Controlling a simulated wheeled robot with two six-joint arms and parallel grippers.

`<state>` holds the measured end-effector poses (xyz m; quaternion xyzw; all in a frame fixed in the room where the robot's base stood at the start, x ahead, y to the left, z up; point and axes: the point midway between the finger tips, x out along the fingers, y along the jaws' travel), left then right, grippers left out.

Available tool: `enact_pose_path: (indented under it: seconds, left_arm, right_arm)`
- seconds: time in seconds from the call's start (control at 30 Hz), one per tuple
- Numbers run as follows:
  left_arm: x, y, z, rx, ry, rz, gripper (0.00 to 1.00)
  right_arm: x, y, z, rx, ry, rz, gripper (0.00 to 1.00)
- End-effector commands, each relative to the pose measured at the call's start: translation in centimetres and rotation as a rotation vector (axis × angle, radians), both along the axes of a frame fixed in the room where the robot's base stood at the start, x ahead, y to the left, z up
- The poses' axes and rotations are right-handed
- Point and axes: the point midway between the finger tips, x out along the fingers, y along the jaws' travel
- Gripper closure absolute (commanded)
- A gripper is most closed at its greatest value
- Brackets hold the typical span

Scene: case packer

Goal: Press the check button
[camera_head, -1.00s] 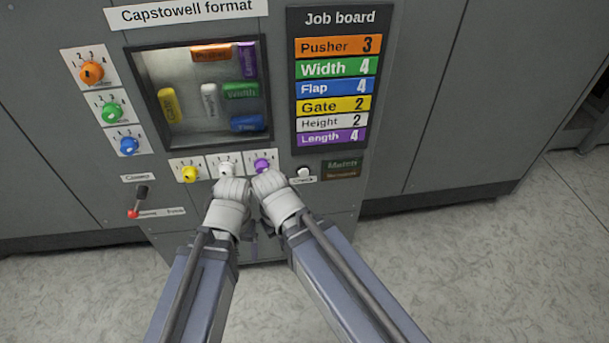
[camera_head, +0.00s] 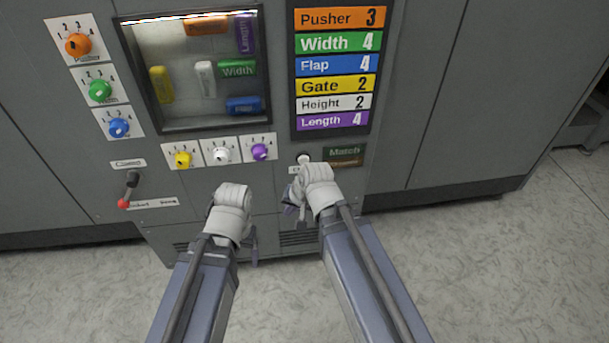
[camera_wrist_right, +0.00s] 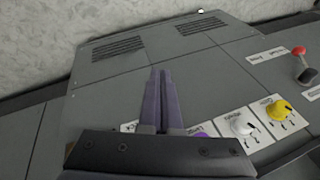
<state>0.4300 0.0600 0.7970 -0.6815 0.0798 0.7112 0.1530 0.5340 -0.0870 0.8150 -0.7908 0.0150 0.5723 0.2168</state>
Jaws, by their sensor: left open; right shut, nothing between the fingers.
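The white check button (camera_head: 303,158) sits on the grey panel in the head view, right of the purple knob and left of the Match sign. Its label below is partly covered by my right gripper. My right gripper (camera_head: 291,208) is shut and empty, just below the button and apart from it in the picture. In the right wrist view its two purple fingers (camera_wrist_right: 161,98) are together in front of the panel, and I cannot make out the button there. My left gripper (camera_head: 252,250) is open and empty, lower and to the left, in front of the lower panel.
The yellow (camera_head: 183,159), white (camera_head: 221,155) and purple (camera_head: 260,151) knobs line up left of the button. A red-tipped lever (camera_head: 128,190) is at far left. The Match sign (camera_head: 344,153) is just right of the button. Plain cabinet doors (camera_head: 470,110) extend rightward.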

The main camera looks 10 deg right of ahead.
Motion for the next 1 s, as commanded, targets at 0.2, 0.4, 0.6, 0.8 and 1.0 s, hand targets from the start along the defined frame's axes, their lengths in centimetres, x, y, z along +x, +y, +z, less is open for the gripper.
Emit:
enact_pose_path:
  seconds: [0.2,0.4,0.6,0.8,1.0]
  left_arm:
    - [0.0,0.0,-5.4,0.0,0.0,0.0,0.19]
    - [0.0,0.0,-7.1,0.0,0.0,0.0,0.19]
    - [0.0,0.0,-7.2,0.0,0.0,0.0,0.19]
    - [0.0,0.0,-7.2,0.0,0.0,0.0,0.19]
    - [0.0,0.0,-7.2,0.0,0.0,0.0,0.19]
  right_arm:
    - [5.3,-4.7,-2.3,0.259,-0.164,-0.375,1.0]
    - [7.5,-7.7,-1.9,0.398,-0.248,-0.56,1.0]
    - [8.1,-8.6,-1.5,0.436,-0.271,-0.609,1.0]
    - [8.1,-8.6,-1.5,0.435,-0.271,-0.609,1.0]
    - [8.3,-8.6,-1.5,0.434,-0.27,-0.607,1.0]
